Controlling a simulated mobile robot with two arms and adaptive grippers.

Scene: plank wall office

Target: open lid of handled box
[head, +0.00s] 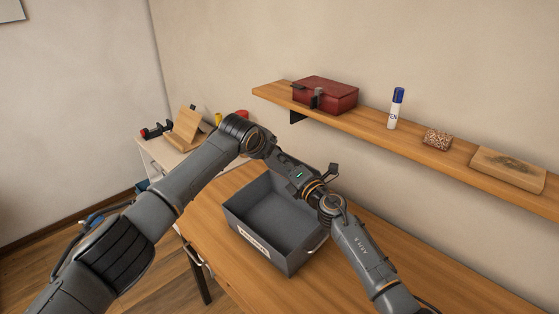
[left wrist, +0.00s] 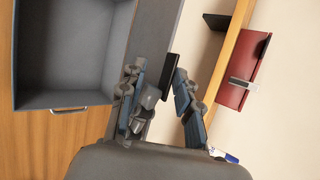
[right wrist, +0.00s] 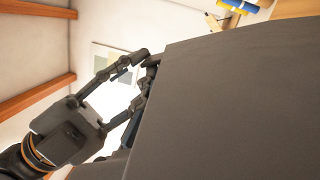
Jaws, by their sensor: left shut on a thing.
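The grey handled box (head: 270,232) stands on the desk with its top open and its empty inside showing. It has a pale front label and a wire handle, which also shows in the left wrist view (left wrist: 68,110). Its grey lid (left wrist: 158,35) is raised at the back rim, seen nearly edge-on. My left gripper (left wrist: 162,105) is shut on the lid's edge; it also shows beside a large dark panel, apparently the lid, in the right wrist view (right wrist: 146,82). My right gripper (head: 329,174) is above the box's back right; its fingers are too hidden to judge.
A wooden shelf (head: 375,124) above the desk holds a red box (head: 325,94), a blue-capped bottle (head: 396,108), a speckled block (head: 437,138) and a wooden board (head: 508,168). A side table with small items stands at the left. The desk's right part is clear.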

